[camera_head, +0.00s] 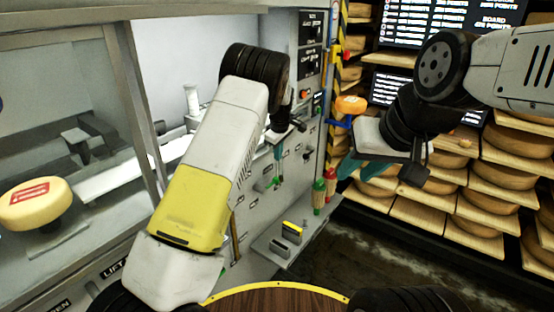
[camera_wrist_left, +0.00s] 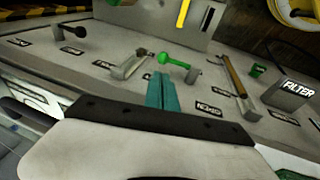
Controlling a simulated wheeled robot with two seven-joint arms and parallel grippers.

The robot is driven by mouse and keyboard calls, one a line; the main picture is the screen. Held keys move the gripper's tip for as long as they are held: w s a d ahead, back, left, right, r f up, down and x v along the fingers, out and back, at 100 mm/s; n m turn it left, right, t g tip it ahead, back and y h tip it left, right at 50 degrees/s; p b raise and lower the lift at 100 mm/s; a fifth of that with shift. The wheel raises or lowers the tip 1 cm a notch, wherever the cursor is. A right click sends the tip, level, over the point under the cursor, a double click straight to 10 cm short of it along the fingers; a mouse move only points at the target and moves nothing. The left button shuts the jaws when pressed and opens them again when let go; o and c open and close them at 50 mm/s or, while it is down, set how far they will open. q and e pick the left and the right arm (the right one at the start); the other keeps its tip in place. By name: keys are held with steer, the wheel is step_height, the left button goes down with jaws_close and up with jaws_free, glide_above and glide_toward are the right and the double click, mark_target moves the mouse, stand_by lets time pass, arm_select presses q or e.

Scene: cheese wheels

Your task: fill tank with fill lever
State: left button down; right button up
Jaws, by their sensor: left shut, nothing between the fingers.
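A grey control panel (camera_head: 255,215) carries several levers; I cannot read which label marks the fill lever. A lever with a green knob (camera_wrist_left: 165,58) stands just beyond my left gripper's fingertips in the left wrist view. My left gripper (camera_head: 279,172) hangs in front of the panel, its teal fingers shut and empty; in the wrist view the fingers (camera_wrist_left: 161,78) point at the green knob, and I cannot tell whether they touch it. My right gripper (camera_head: 362,170) is at the right, its teal fingers apart, away from the panel.
A black-knobbed lever (camera_wrist_left: 75,31) and a brown-handled lever (camera_wrist_left: 236,76) flank the green knob. Shelves of cheese wheels (camera_head: 500,170) stand at the right.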

arm_select(q)
steer(key=shift+v, duration=1)
steer(key=shift+w+r, duration=0.1)
steer(key=shift+w, duration=0.05)
steer(key=s+a+r+m+h, duration=0.1)
steer(key=s+a+r+m, duration=0.1)
steer(key=s+a+r, duration=0.5)
steer(key=s+a+r+m+h, duration=0.2)
steer(key=s+a+r, duration=0.2)
steer(key=s+r, duration=0.75)
steer(key=s+a+m+t, duration=0.1)
steer(key=s+m, duration=0.2)
steer(key=s, duration=0.9)
steer(key=s+a+r+m+t, duration=0.1)
steer(key=s+m, duration=0.3)
steer(key=s, duration=0.9)
steer(key=shift+s+a+m+t, duration=0.2)
steer(key=shift+a+m+t, duration=0.1)
steer(key=shift+a+t, duration=0.15)
steer(key=shift+a+r, duration=0.15)
steer(key=shift+r, duration=0.05)
